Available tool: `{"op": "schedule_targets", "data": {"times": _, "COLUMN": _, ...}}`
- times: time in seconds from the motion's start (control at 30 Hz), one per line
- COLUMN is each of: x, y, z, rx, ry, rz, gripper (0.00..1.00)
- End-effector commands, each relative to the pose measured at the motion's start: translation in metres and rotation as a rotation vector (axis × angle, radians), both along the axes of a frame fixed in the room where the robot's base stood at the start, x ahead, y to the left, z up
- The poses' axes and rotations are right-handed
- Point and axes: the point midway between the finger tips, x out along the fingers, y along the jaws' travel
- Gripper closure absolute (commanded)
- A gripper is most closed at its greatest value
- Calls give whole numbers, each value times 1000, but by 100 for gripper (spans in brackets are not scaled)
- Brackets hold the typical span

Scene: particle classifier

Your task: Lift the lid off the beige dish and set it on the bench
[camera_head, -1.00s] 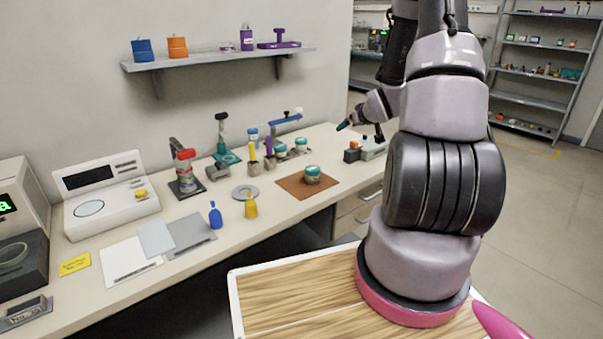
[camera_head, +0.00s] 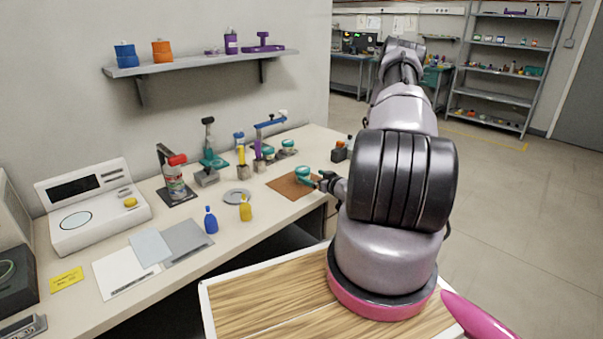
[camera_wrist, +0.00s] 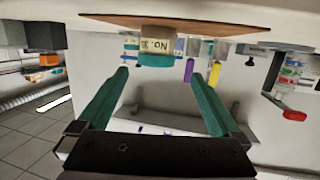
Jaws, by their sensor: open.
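The beige dish (camera_wrist: 158,44) with its teal lid (camera_wrist: 157,61) shows inverted at the top of the wrist view, label towards me. The lid is on the dish. Dish and lid sit on a brown mat (camera_wrist: 215,27). In the head view the teal lid (camera_head: 303,170) shows at the mat's right part, with my gripper (camera_head: 314,178) just to its right. In the wrist view my gripper (camera_wrist: 167,68) is open, its two green fingers pointing towards the dish, one each side of it in the picture. Contact is not visible.
Two similar teal-topped dishes (camera_head: 288,146) stand behind, beside yellow and purple tools (camera_head: 257,150). Small dark blocks (camera_head: 339,152) stand right of the mat. Blue (camera_head: 210,221) and yellow (camera_head: 246,209) bottles stand left. Bare bench (camera_head: 280,214) lies in front of the mat.

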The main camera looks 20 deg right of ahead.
Motion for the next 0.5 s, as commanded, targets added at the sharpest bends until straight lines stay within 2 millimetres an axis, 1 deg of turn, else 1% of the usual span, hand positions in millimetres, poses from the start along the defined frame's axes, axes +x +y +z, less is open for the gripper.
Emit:
{"op": "schedule_targets", "data": {"times": 0.03, "x": 7, "y": 2, "z": -1, "rx": -2, "ry": 0, "rz": 1, "gripper": 0}}
{"op": "schedule_targets", "data": {"times": 0.27, "x": 25, "y": 3, "z": -4, "rx": -1, "ry": 1, "rz": 1, "gripper": 0}}
{"op": "schedule_targets", "data": {"times": 0.4, "x": 47, "y": 3, "z": -6, "rx": -2, "ry": 0, "rz": 2, "gripper": 0}}
{"op": "schedule_targets", "data": {"times": 0.5, "x": 60, "y": 4, "z": -9, "rx": -2, "ry": 0, "rz": 1, "gripper": 0}}
